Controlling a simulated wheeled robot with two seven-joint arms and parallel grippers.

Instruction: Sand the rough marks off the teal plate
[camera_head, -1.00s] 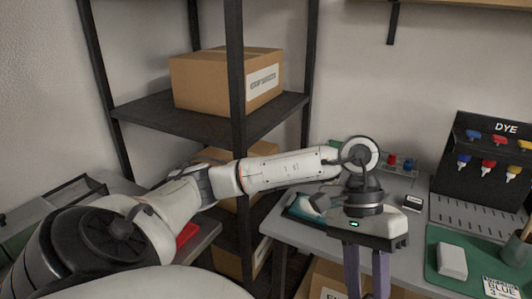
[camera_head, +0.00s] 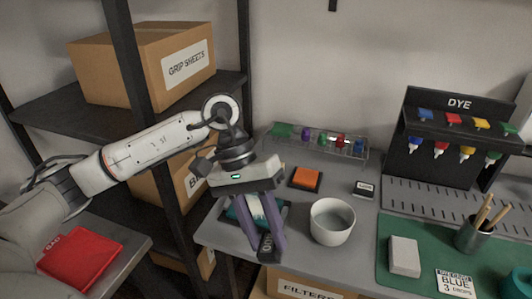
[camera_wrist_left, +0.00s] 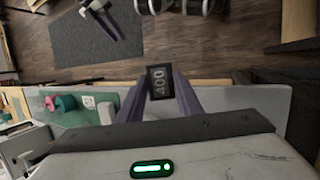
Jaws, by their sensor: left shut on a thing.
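My left gripper (camera_head: 268,247) is shut on a small dark block marked 400 (camera_wrist_left: 160,82), which looks like a sanding block; the block also shows between the fingertips in the head view (camera_head: 267,244). The gripper hangs over the left part of the grey table. The teal plate (camera_head: 237,211) lies there, partly hidden behind the fingers. Its rough marks cannot be made out. I cannot tell whether the block touches anything, but it appears apart from the plate.
A white bowl (camera_head: 332,232) stands just right of the gripper. An orange-topped pad (camera_head: 305,178) and a small dark block with a pale label (camera_head: 364,188) lie behind it. A rack of coloured items (camera_head: 318,143), a dye stand (camera_head: 455,140) and a green mat (camera_head: 430,262) are farther right.

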